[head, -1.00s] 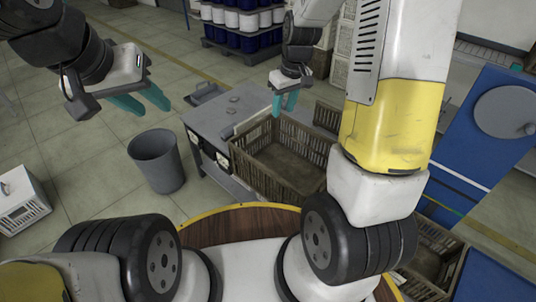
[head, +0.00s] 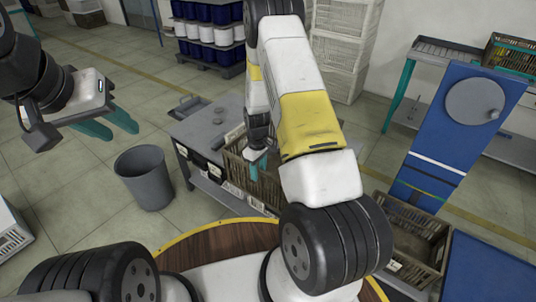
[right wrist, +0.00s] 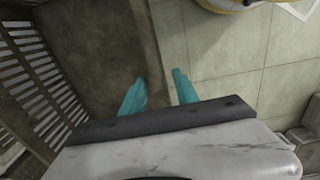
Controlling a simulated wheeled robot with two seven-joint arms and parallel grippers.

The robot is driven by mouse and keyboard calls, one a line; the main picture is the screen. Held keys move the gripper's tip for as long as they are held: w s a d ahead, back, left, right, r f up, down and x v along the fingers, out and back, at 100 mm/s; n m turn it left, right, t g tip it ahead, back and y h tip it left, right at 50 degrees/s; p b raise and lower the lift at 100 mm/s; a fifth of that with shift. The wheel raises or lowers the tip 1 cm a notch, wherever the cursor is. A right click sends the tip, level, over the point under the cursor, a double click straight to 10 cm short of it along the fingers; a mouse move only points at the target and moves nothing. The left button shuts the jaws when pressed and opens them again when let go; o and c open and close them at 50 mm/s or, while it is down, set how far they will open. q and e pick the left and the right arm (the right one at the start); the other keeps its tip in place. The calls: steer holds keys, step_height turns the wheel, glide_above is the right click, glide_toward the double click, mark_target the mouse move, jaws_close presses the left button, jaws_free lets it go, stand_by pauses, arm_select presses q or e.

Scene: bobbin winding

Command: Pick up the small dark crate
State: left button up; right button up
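A brown-dark slatted crate (head: 236,170) stands on the grey worktable in the head view, partly hidden behind my right arm. My right gripper (head: 259,167) is down at this crate. In the right wrist view its two teal fingers (right wrist: 160,92) are apart, one on each side of the crate's rim wall (right wrist: 146,45). The crate's inside and slatted side are at the left there, and floor tiles are at the right. I cannot tell whether the fingers touch the wall. My left gripper (head: 115,126) is open and empty in the air at the left.
Another dark crate (head: 412,240) stands lower right beside the blue panel (head: 455,135), and one more (head: 512,55) is on the back shelf. A grey bin (head: 145,178) stands left of the grey table (head: 205,125). A round wooden top (head: 215,245) is in front.

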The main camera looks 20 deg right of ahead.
steer(key=shift+f, duration=1.3)
jaws_close()
steer(key=shift+w+r, duration=0.1)
